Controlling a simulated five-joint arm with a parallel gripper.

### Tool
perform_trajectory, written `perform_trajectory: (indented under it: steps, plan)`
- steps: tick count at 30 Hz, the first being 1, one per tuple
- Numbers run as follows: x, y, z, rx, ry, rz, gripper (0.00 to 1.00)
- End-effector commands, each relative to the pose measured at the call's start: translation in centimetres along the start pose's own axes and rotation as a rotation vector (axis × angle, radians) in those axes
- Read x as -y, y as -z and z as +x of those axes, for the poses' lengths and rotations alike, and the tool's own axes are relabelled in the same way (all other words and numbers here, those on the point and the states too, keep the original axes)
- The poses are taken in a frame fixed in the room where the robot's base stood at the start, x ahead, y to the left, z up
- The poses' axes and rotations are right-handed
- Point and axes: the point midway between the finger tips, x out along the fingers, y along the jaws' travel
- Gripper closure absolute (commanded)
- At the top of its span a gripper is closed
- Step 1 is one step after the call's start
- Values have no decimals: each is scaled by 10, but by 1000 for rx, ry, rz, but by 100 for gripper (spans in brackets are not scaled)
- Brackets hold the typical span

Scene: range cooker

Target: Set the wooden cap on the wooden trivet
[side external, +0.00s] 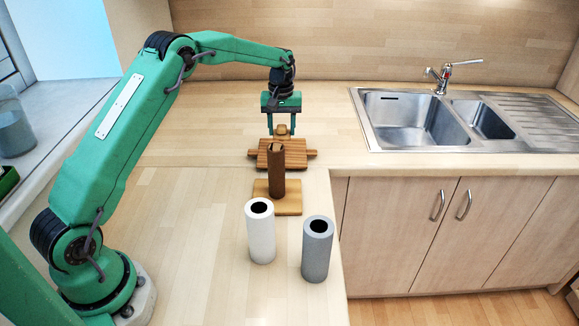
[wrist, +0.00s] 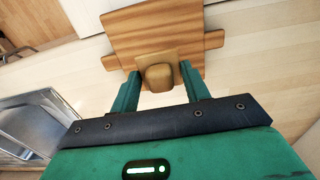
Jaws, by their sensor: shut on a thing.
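The wooden cap (wrist: 158,76) is a light brown piece with a rounded knob on a flat squarish plate. My gripper (wrist: 160,68) is shut on it, one finger on either side. In the side view the cap (side external: 281,130) shows between the fingers of my gripper (side external: 281,128), which points down. The wooden trivet (wrist: 145,30) is a striped board with tabs at its sides. It lies on the counter beneath the cap in the side view (side external: 293,157). I cannot tell whether the cap touches it.
A dark brown upright tube (side external: 277,175) on a square wooden base (side external: 290,203) stands in front of the trivet and hides part of it. A white tube (side external: 260,235) and a grey tube (side external: 317,250) stand nearer. The sink (side external: 415,115) is right. Counter at left is clear.

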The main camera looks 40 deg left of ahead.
Motion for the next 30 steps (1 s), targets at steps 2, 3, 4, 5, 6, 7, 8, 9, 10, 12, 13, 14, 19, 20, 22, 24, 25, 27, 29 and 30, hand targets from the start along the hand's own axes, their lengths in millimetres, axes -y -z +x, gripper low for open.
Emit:
perform_trajectory:
  steps: [2,3,4,5,6,7,8,9,10,12,13,14,19,20,22,24,25,27,29,30]
  plan:
    - [0,0,7,2,1,0,75]
    - [0,-1,11,2,1,0,75]
    - [0,-1,15,3,2,0,75]
    - [0,-1,18,2,2,0,75]
    - [0,-1,24,3,2,0,75]
    - [0,-1,27,3,2,0,75]
    - [0,-1,30,3,2,0,75]
    - [0,-1,33,2,1,0,75]
    - [0,-1,35,1,1,0,75]
    - [0,-1,37,1,1,0,75]
    - [0,-1,37,1,0,0,75]
    - [0,-1,38,1,0,0,75]
    - [0,-1,37,1,0,0,75]
    - [0,-1,37,1,0,0,75]
    - [0,-1,39,1,1,0,75]
    - [0,-1,40,1,1,0,75]
    - [0,-1,41,2,1,0,75]
    - [0,-1,40,1,1,0,40]
    - [0,-1,40,1,1,0,32]
    - [0,-1,40,1,1,0,32]
